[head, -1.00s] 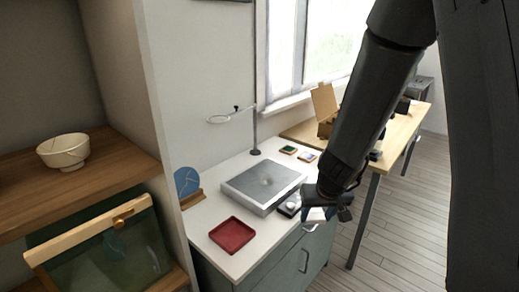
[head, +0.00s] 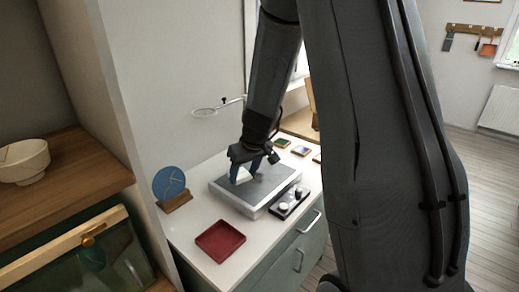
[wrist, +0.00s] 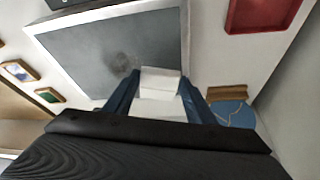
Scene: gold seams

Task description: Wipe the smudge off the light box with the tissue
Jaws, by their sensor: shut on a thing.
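The light box (head: 252,208) is a flat box with a grey panel and pale rim, lying on the white counter. In the wrist view its panel (wrist: 85,45) carries a dark, blurry smudge (wrist: 122,62). My gripper (wrist: 160,88) is shut on a white folded tissue (wrist: 160,80), held between its blue fingers. The tissue is over the light box, beside the smudge in the wrist view. In the head view my gripper (head: 245,168) and the tissue (head: 242,176) are above the box's back left part. I cannot tell if the tissue touches the panel. The smudge is not visible in the head view.
A red tray (head: 220,240) lies in front of the box. A blue disc on a wooden stand (head: 170,185) is at left. A dark holder with white pieces (head: 288,203) sits at right.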

